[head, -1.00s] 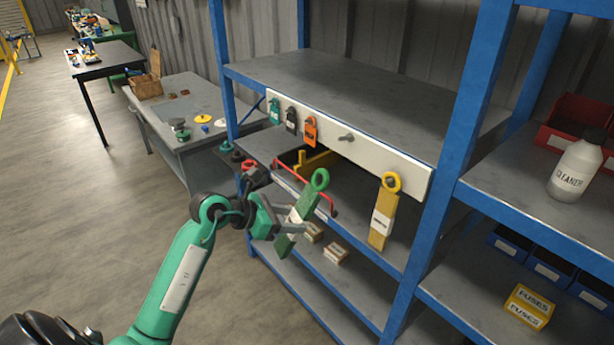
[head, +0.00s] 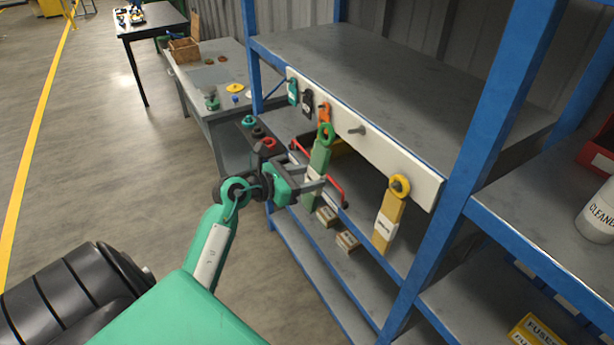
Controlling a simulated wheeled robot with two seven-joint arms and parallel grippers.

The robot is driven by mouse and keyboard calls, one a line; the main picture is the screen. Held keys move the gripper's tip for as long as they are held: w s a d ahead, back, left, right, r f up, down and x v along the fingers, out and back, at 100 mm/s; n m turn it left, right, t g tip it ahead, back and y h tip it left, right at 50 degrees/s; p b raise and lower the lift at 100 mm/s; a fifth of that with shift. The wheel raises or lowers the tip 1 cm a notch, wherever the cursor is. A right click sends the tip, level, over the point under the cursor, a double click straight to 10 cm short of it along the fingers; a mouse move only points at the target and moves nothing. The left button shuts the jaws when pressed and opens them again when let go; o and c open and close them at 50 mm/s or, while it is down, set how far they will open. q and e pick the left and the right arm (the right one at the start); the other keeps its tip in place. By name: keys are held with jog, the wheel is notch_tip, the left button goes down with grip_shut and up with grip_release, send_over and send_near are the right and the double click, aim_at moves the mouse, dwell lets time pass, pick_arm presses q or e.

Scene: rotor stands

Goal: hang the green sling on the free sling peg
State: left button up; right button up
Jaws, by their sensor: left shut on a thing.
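The green sling (head: 321,157) has a ring at its top and a white label. My left gripper (head: 312,188) is shut on its lower part and holds it upright in front of the shelf rack. The free sling peg (head: 357,130) sticks out bare from the white rail (head: 376,145), to the right of the sling's ring. The ring is apart from the peg in the picture. The yellow sling (head: 391,215) hangs on the peg at the rail's right end. My right gripper is not in view.
Teal, black and orange tags (head: 323,113) hang at the rail's left end, the orange one partly behind the green ring. A red handle (head: 334,186) and small boxes (head: 346,242) are close behind my gripper. A blue post (head: 452,185) stands right of the rail.

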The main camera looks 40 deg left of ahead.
pick_arm(q)
jog(key=shift+w+d, duration=0.2)
jog(key=shift+w, duration=0.2)
jog(key=shift+x, duration=1.1)
jog(key=shift+w+f, duration=0.1)
jog(key=shift+w, duration=0.1)
jog(key=shift+w+d, duration=0.15)
jog(key=shift+w, duration=0.1)
jog(key=shift+w+d+f, duration=0.1)
jog(key=shift+w, duration=0.1)
jog(key=shift+w+d, duration=0.1)
jog(key=shift+w, duration=0.15)
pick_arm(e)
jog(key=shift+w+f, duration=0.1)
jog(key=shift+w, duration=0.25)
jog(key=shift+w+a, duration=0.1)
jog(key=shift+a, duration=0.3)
